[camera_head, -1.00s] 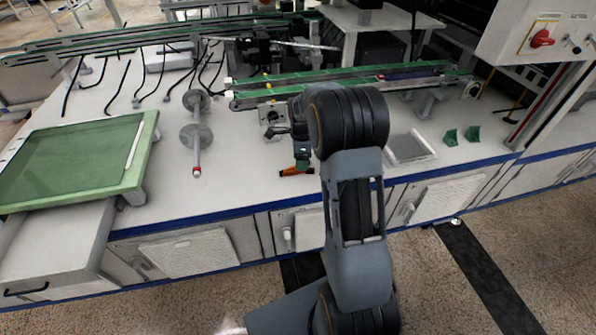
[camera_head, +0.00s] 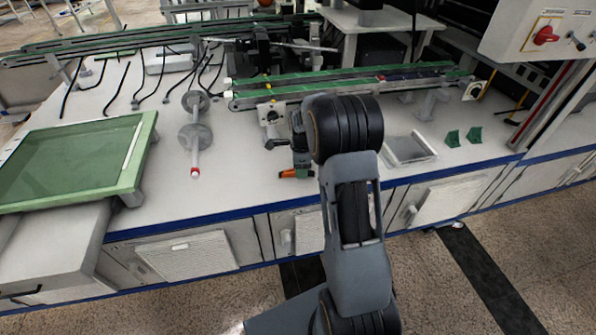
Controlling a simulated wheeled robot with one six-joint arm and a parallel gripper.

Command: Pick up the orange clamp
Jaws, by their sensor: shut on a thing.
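The orange clamp (camera_head: 289,173) is small in the view, near the front edge of the white workbench (camera_head: 240,190). My gripper (camera_head: 300,166) points down at it and is shut on it. My arm hides the area just to the right of the clamp. I cannot tell whether the clamp still touches the bench top.
A spindle with two grey discs (camera_head: 195,136) stands left of the clamp. A green-framed panel (camera_head: 140,160) lies at the far left. A shallow grey tray (camera_head: 432,154) and two green brackets (camera_head: 473,135) are on the right. Green conveyor rails (camera_head: 340,78) run behind.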

